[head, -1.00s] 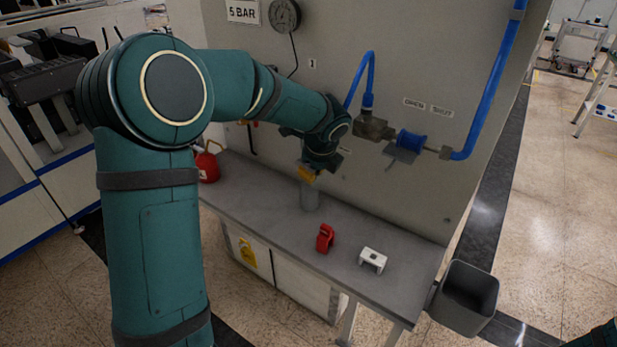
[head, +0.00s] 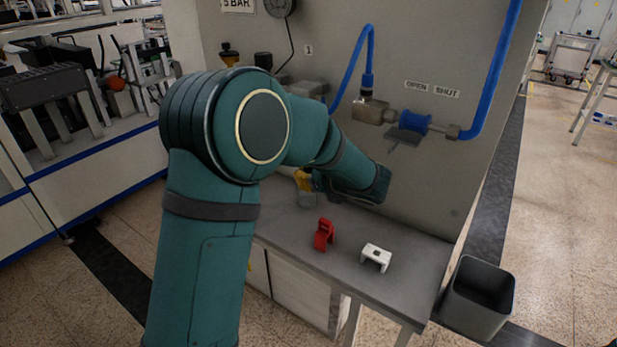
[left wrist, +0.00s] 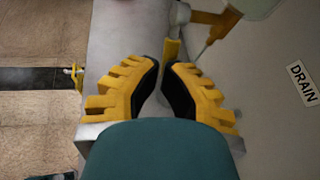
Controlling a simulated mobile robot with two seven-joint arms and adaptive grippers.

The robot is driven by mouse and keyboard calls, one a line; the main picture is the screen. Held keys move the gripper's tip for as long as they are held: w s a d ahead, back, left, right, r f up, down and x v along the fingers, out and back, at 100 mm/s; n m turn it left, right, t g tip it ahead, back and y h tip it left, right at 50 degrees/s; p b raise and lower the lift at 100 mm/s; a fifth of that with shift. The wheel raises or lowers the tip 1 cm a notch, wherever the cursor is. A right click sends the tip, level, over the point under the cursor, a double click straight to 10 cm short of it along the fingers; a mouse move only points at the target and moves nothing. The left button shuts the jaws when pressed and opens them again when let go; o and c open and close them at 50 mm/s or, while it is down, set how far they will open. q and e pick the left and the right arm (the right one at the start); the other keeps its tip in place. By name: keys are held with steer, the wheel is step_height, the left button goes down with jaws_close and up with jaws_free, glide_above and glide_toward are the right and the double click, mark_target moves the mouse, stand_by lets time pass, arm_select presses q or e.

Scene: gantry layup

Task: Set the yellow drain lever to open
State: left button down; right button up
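My left arm crosses the head view and hides part of the wall. Its gripper shows in the left wrist view (left wrist: 162,64), its black-padded yellow fingers nearly meeting at the tips with nothing seen between them. A narrow yellow piece (left wrist: 172,48), which looks like the drain lever, is just beyond the right-hand fingertip; I cannot tell whether they touch. Another yellow piece (left wrist: 224,22) lies further up, to the right. A DRAIN label (left wrist: 303,84) is on the wall to the right. The lever's setting is unclear. My right gripper is out of view.
A red piece (head: 324,235) and a white bracket (head: 376,257) sit on the grey bench (head: 345,265). A blue-handled valve (head: 414,122) on the wall is below OPEN and SHUT labels (head: 432,89). A grey bin (head: 478,297) stands at the bench's right end.

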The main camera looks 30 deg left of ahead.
arm_select(q)
steer(key=shift+a+f, duration=0.35)
steer(key=shift+a, duration=0.2)
steer(key=shift+a+f, duration=0.15)
steer(key=shift+f, duration=0.05)
steer(key=shift+r+p, duration=0.15)
steer(key=shift+p, duration=0.15)
steer(key=shift+r+p, duration=0.65)
steer(key=shift+r, duration=0.05)
